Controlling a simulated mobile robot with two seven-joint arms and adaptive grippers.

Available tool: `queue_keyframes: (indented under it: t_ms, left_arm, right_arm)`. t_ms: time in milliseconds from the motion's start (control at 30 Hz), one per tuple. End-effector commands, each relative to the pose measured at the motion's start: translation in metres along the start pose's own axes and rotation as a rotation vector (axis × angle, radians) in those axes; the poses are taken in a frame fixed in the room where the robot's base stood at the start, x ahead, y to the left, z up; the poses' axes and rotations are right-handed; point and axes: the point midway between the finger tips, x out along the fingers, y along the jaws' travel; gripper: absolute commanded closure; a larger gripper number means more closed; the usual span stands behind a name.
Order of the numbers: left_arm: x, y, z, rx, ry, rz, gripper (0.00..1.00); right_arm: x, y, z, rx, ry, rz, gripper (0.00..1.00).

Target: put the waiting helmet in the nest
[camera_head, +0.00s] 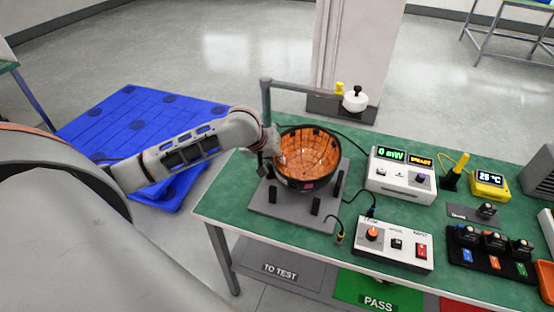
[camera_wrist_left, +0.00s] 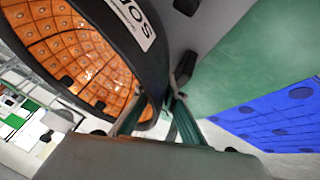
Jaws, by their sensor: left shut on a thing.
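The helmet (camera_head: 308,158) is a black-rimmed bowl lined with orange tiles, open side up. It is over the nest, a grey plate (camera_head: 285,212) with black posts, near the table's left end. Posts stand around its lower edge; I cannot tell if it rests on the plate. My left gripper (camera_head: 274,157) is shut on the left side of the helmet's rim. In the left wrist view, the gripper (camera_wrist_left: 160,118) pinches the dark rim, and the orange lining (camera_wrist_left: 75,50) shows at upper left. My right gripper is not in view.
A post with a horizontal arm (camera_head: 305,87) carries a white disc (camera_head: 355,100) behind the helmet. A meter reading 0 mW (camera_head: 400,175) and a switch box (camera_head: 393,244) stand to the right. A blue pallet (camera_head: 130,118) lies on the floor at left.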

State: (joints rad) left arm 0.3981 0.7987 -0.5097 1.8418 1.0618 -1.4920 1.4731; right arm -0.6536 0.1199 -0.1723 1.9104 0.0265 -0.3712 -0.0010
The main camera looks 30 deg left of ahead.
Motion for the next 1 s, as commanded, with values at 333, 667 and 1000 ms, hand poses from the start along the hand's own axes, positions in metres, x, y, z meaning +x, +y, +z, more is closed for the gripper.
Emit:
queue_keyframes:
  t_ms: [333,667,1000]
  left_arm:
    - [0.006,-0.002,0.003,-0.001,0.002,0.000,1.00]
    - [0.010,-0.004,0.005,0.000,0.000,-0.001,0.83]
    - [0.007,-0.003,0.003,0.000,0.002,-0.002,0.83]
  right_arm:
    - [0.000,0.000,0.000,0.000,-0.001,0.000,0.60]
    - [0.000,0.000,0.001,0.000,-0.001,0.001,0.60]
    - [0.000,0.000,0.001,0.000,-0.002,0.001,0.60]
